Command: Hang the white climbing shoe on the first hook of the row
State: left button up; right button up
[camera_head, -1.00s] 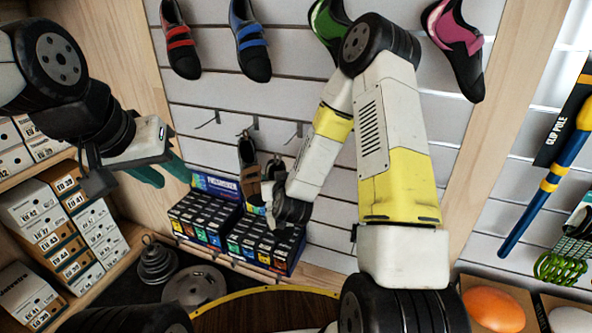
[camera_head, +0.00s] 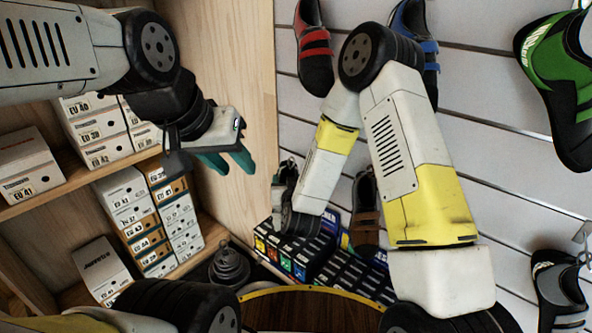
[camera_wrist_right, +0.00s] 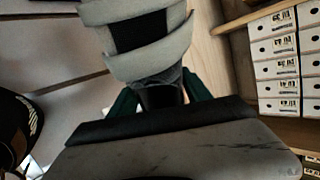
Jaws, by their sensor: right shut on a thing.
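The white climbing shoe (camera_wrist_right: 150,63), with pale straps over black, fills the upper middle of the right wrist view. The teal fingers of my right gripper (camera_wrist_right: 160,97) are shut on its narrow dark end. My left gripper (camera_head: 227,162) is open and empty, in front of the wooden side panel. A brown shoe (camera_head: 366,215) hangs on the slatted wall just right of my right forearm. My right arm hides the hooks near it; one hook (camera_head: 583,233) shows at the far right.
Red (camera_head: 315,50), blue (camera_head: 416,25) and green (camera_head: 560,80) shoes hang higher up. A grey-black shoe (camera_head: 560,290) hangs at lower right. Small boxes (camera_head: 300,250) stand below my right wrist. Shoe boxes (camera_head: 125,205) fill the left shelves. A dark object (camera_wrist_right: 15,125) is at the wrist view's left.

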jog(key=w+d+f, duration=0.1)
jog(key=w+d, duration=0.7)
jog(key=w, duration=0.2)
jog(key=shift+w+f, duration=0.35)
jog(key=shift+w, duration=0.05)
dwell(1.1)
dwell(0.6)
jog(key=o, duration=1.7)
jog(key=shift+c, duration=0.2)
jog(key=shift+s, duration=0.1)
